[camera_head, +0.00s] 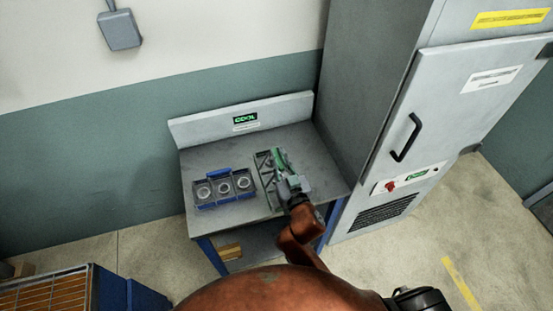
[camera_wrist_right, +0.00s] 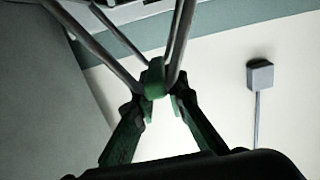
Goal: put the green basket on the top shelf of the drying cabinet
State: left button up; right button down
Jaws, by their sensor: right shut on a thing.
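The green basket (camera_head: 263,172) is at the right part of the small table, partly hidden by my right gripper; its bars look grey and its handle green. My right gripper (camera_head: 283,172) reaches over it from the front. In the right wrist view the gripper (camera_wrist_right: 158,92) is shut on the green handle (camera_wrist_right: 154,78), with grey bars running up from it. I cannot tell whether the basket touches the table. The drying cabinet (camera_head: 375,110) stands to the right with its door (camera_head: 450,120) closed, so its shelves are hidden. My left gripper is not in view.
A blue-handled basket (camera_head: 225,188) with several round parts stands left of the green one on the table (camera_head: 215,152). The table has a raised back panel with a green label. The cabinet's side is close to the table's right edge. A blue-sided crate (camera_head: 95,290) is at lower left.

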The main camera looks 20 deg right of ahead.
jog(key=w+f, duration=0.2)
jog(key=w+d+f, duration=0.1)
jog(key=w+f, duration=0.1)
jog(key=w+d+f+b, duration=0.1)
jog(key=w+f, duration=0.1)
jog(key=w, duration=0.1)
jog(key=shift+f, duration=0.35)
jog(key=shift+f+b, duration=0.4)
jog(key=shift+f, duration=1.2)
jog(key=shift+f, duration=0.15)
jog(key=c, duration=2.3)
grip_release()
jog(key=shift+d+f, duration=0.1)
jog(key=o, duration=0.4)
jog(key=shift+c, duration=0.2)
